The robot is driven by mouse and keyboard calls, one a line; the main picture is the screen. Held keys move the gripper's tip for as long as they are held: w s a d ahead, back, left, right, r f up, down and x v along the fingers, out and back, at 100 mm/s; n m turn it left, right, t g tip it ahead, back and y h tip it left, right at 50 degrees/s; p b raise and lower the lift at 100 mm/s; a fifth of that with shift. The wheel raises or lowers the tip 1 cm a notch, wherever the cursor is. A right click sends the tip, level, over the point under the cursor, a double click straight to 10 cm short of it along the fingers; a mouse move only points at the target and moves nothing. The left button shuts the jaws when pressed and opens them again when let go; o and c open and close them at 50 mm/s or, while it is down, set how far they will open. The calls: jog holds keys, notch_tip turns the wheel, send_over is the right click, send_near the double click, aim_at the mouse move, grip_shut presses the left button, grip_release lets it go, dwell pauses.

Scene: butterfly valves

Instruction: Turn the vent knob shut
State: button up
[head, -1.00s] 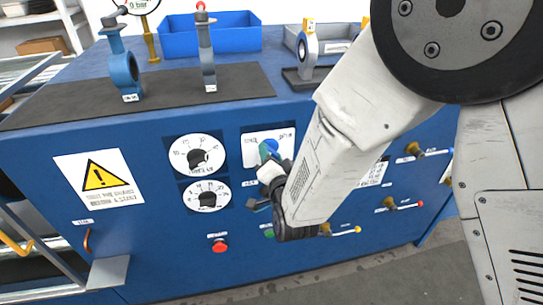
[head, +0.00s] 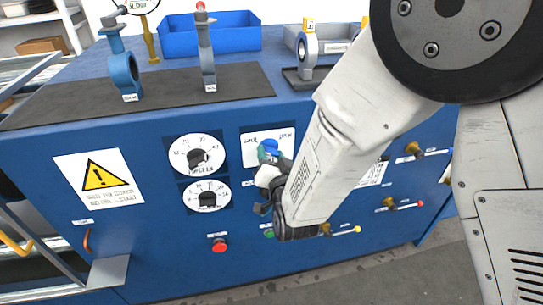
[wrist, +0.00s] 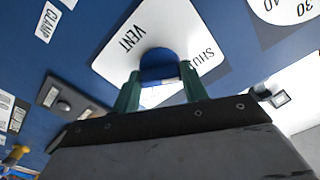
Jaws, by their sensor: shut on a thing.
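The blue vent knob (wrist: 158,64) sits on a white plate (wrist: 115,52) lettered "VENT" and "SHUT" in the wrist view. My gripper (wrist: 160,76) has its two green fingers on either side of the knob and is shut on it. In the head view the blue knob (head: 269,146) shows partly above the green fingers of my gripper (head: 267,156). My arm and gripper hide the lower right of the white plate (head: 284,135). I cannot read which mark the knob points to.
Two white dials (head: 197,155) are left of the vent plate. A red button (head: 219,244) is below, with brass-hubbed levers (head: 413,149) to the right. Butterfly valves (head: 123,75) stand on the bench top. In the wrist view a dark switch (wrist: 64,105) is near the "CLAMP" label.

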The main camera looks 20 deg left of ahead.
jog(key=o, duration=1)
jog(key=shift+s, duration=0.1)
jog(key=v, duration=0.7)
jog(key=shift+s+d, duration=0.2)
jog(key=shift+s, duration=0.1)
